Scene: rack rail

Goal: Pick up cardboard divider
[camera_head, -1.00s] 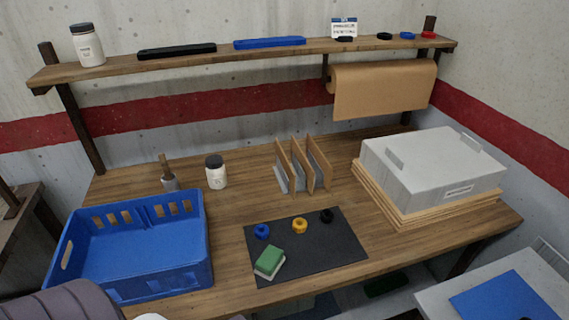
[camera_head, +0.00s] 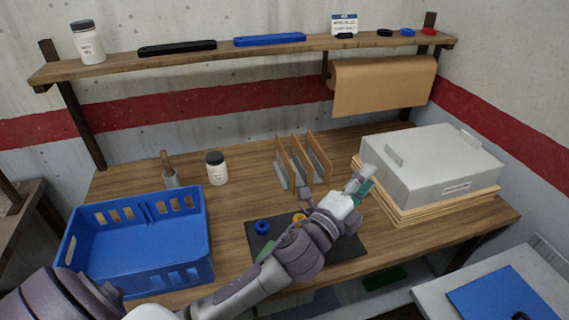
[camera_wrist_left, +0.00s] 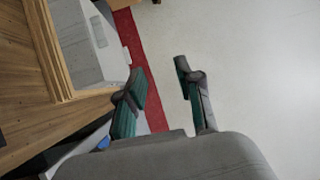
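Several thin brown cardboard dividers (camera_head: 318,152) stand upright side by side in a grey rack (camera_head: 281,175) on the wooden bench in the head view. My left gripper (camera_head: 364,183) is to the right of the dividers and nearer the front, in front of the grey case, apart from both. In the left wrist view my left gripper (camera_wrist_left: 160,85) is open, with its green-padded fingers spread and nothing between them. The dividers do not show in that view. My right gripper is not in view.
A grey case (camera_head: 430,163) lies on stacked brown sheets (camera_head: 400,213) at right. A blue crate (camera_head: 150,270) stands at left; a white jar (camera_head: 217,172) stands behind it. My left arm crosses the black mat (camera_head: 350,248), partly hiding a yellow ring and green sponge. A shelf runs above.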

